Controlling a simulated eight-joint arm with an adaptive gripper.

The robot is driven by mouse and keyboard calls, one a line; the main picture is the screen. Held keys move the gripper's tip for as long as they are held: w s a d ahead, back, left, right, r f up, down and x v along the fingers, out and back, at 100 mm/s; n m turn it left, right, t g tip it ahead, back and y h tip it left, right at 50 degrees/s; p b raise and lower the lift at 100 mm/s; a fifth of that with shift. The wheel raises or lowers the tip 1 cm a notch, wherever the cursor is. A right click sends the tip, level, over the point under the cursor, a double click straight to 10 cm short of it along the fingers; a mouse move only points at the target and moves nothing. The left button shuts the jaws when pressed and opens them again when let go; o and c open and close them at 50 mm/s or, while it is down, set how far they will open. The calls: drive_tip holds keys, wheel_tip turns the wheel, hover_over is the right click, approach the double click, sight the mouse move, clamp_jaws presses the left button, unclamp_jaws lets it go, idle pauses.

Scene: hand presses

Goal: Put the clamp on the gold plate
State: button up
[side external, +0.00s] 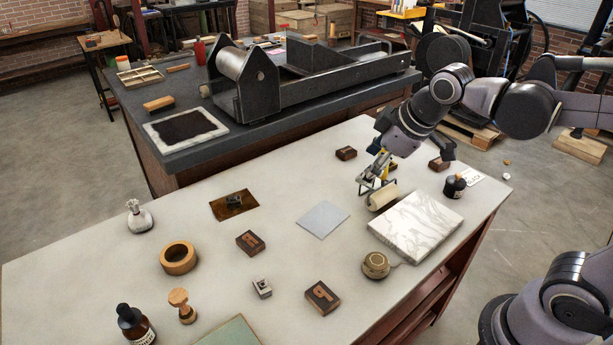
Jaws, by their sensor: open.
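A dark gold-brown plate (247,202) lies flat on the pale bench, left of centre. A small dark metal piece (234,199) sits on it. A small grey metal block (262,287) stands on the bench nearer the camera. Both are too small for me to tell which is the clamp. My gripper (415,157) is above the bench at the right, pointing down with its fingers apart. It is close to a metal-framed roller (382,197), partly in front of or above it; contact is unclear. Nothing shows held between the fingers.
A marble slab (414,226), round tin (375,265) and black bottle (454,187) are at the right. A grey sheet (323,219) and wooden blocks (322,297) lie mid-bench. A wooden ring (178,258) and white flask (139,216) stand left. A press (300,85) is behind.

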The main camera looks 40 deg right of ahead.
drive_tip(key=s+d+f+m, duration=0.1)
drive_tip(key=s+f+m, duration=0.3)
drive_tip(key=s+m, duration=0.2)
drive_tip(key=shift+s+d+f+m+t, duration=0.3)
drive_tip(key=shift+s+d+f+t, duration=0.1)
drive_tip(key=shift+s, duration=0.35)
